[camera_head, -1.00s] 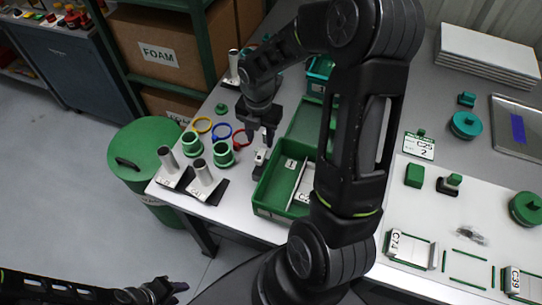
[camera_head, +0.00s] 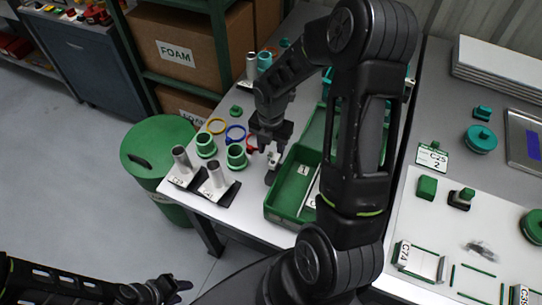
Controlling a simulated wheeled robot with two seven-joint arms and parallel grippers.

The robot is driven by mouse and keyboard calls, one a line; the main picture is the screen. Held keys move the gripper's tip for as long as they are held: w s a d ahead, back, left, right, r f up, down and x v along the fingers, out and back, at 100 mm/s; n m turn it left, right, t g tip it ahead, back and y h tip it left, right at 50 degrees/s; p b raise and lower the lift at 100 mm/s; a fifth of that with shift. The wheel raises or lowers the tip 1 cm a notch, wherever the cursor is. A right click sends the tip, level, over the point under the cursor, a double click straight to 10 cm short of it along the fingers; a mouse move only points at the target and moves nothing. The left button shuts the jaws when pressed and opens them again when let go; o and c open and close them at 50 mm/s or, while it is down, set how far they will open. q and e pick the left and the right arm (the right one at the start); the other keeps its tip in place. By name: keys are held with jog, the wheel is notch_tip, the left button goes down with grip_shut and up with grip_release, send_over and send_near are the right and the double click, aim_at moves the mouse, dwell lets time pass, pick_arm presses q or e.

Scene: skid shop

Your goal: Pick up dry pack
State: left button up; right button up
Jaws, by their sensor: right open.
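I cannot make out for certain which thing is the dry pack. The bin holds a pale divider or card, partly hidden by my right arm. A small dark, clear-looking packet (camera_head: 481,250) lies on the white mat at the right. My left gripper (camera_head: 178,287) is low at the bottom left, over the floor, away from the table.
A green drum (camera_head: 160,140) is beside the table. A sign (camera_head: 432,157) and green blocks (camera_head: 427,187) are at the right. My right arm hides the table's middle.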

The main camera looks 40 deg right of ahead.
aim_at(271, 153)
notch_tip(271, 153, down, 4)
jog(key=shift+r, duration=0.25)
jog(key=shift+c, duration=0.3)
grip_shut()
dwell(0.3)
